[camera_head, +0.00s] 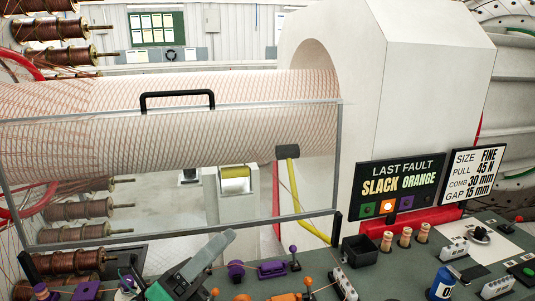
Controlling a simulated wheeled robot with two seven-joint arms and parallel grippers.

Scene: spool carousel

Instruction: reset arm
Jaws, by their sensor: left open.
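My left gripper (205,262), a grey shape with dark and green parts, is at the bottom centre, over the front of the console. It is open, and no object shows between its jaws. Just right of it stand a purple post (236,270), a purple block (272,269) and an upright purple-knobbed arm (295,259). A sign (400,186) reads "LAST FAULT SLACK ORANGE". My right gripper is not in view.
A clear guard panel with a black handle (177,95) stands behind the console. Copper spools (75,209) line the left side.

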